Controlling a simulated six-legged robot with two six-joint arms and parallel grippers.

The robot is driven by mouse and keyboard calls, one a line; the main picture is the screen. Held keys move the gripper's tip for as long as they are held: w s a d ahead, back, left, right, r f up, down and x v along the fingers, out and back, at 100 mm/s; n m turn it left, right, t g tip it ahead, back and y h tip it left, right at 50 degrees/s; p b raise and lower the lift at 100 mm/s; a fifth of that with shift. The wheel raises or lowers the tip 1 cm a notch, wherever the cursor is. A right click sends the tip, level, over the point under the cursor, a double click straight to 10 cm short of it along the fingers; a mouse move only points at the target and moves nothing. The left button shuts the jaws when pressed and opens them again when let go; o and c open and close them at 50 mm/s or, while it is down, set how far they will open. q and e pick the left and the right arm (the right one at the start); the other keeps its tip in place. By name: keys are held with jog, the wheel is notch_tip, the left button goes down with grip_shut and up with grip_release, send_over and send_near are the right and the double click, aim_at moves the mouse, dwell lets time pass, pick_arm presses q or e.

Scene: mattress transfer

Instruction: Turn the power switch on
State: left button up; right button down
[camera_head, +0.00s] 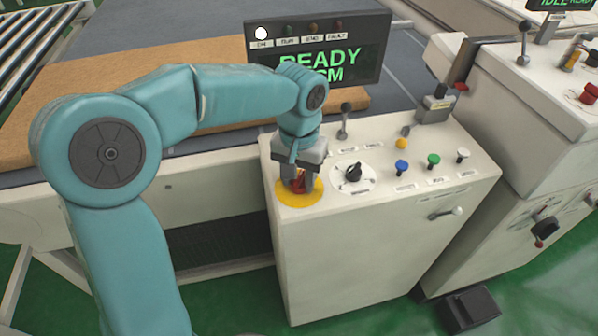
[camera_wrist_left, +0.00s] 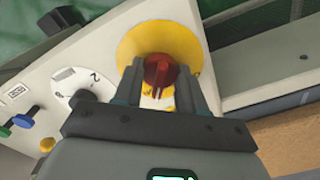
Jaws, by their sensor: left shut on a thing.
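The power switch (camera_head: 298,185) is a red rotary knob on a round yellow plate (camera_head: 311,196) at the left end of the white control console (camera_head: 385,245). In the left wrist view the red knob (camera_wrist_left: 160,75) stands in the middle of the yellow plate (camera_wrist_left: 130,45). My left gripper (camera_head: 297,182) points down over the plate, its two fingers around the knob. In the left wrist view my left gripper (camera_wrist_left: 165,85) is shut on the knob, with one finger on either side. My right gripper is not in view.
A black dial (camera_head: 352,173), a lever (camera_head: 344,122) and several coloured buttons (camera_head: 401,166) stand to the right on the console. A display (camera_head: 320,58) reading READY rises behind. A second console (camera_head: 545,115) stands at the right. A foot pedal (camera_head: 470,307) is on the floor.

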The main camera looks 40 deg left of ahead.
aim_at(299, 177)
pick_arm(q)
jog(key=shift+w+r+m, duration=0.1)
jog(key=shift+m, duration=0.7)
jog(key=o, duration=1.1)
jog(key=shift+c, duration=0.2)
jog(key=shift+p, duration=0.3)
notch_tip(299, 177, up, 16)
jog(key=p, duration=0.2)
jog(key=shift+r+p, duration=0.15)
jog(key=shift+p, duration=0.2)
